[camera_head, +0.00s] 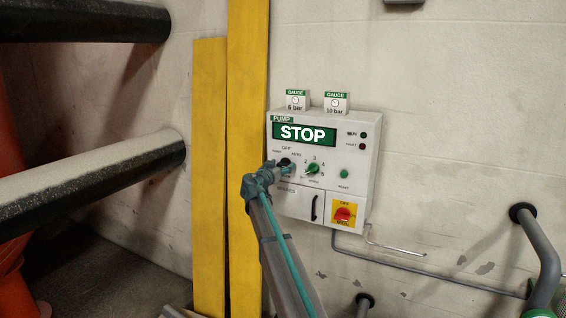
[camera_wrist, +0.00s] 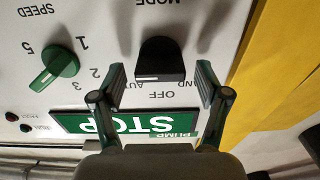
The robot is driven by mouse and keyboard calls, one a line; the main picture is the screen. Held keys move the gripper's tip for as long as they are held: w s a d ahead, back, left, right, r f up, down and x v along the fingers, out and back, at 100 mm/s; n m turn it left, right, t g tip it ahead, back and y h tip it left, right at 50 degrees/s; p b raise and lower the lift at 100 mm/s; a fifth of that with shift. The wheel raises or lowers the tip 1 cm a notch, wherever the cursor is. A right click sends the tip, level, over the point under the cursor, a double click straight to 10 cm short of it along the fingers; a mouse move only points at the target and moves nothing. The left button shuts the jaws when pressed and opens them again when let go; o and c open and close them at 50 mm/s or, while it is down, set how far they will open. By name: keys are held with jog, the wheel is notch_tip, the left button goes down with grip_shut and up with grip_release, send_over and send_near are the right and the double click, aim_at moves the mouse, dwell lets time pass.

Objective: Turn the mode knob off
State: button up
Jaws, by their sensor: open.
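The mode knob (camera_wrist: 162,58) is a black knob on the control panel, upside down in the wrist view under the label MODE. Its white mark lies on the edge facing the OFF and AUTO labels; I cannot tell exactly which label it points to. My gripper (camera_wrist: 161,80) is open, with one finger on each side of the knob and a visible gap to both. In the head view my gripper (camera_head: 270,172) is at the panel's left side and partly covers the knob's surroundings. The green display (camera_head: 305,133) reads STOP.
A green speed knob (camera_wrist: 54,68) sits beside the mode knob. The panel (camera_head: 361,160) also carries a red switch on a yellow plate (camera_head: 344,214) and a black handle (camera_head: 314,207). Yellow boards (camera_head: 209,150) stand to its left. Grey pipes (camera_head: 536,245) are at right.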

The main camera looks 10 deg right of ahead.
jog(key=shift+w+d, duration=0.35)
jog(key=shift+w, duration=0.25)
jog(key=c, duration=1.2)
jog(key=shift+o, duration=0.2)
